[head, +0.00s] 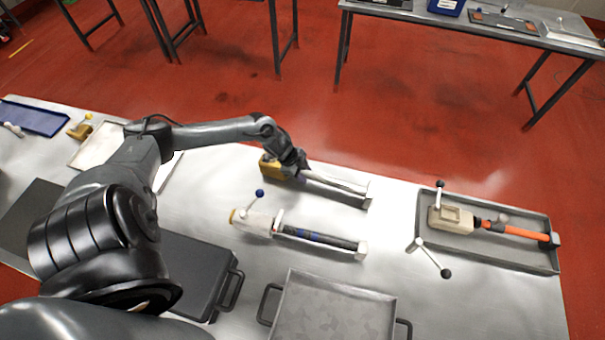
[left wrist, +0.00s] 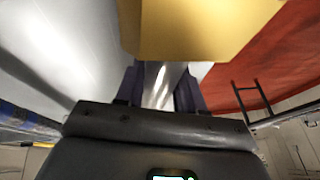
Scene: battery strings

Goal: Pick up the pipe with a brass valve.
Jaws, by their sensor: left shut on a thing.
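The pipe (head: 335,182) with a brass valve (head: 269,166) is at the back middle of the table in the head view. Its yellow-brown valve body is at the left and its silver pipe runs right to a pale end bracket. My left gripper (head: 298,171) is shut on the pipe just right of the valve, and partly hides it. In the left wrist view the silver pipe (left wrist: 161,85) lies between the two dark fingers (left wrist: 159,92), with the brass valve (left wrist: 195,28) large at the top. I cannot tell whether the pipe touches the table. My right gripper is not in view.
In front lies a cream valve with a dark blue-banded pipe (head: 318,238). A grey tray (head: 545,203) at right holds a beige valve with an orange pipe (head: 515,231). A metal tray (head: 335,300) and a black case (head: 195,270) stand at the front.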

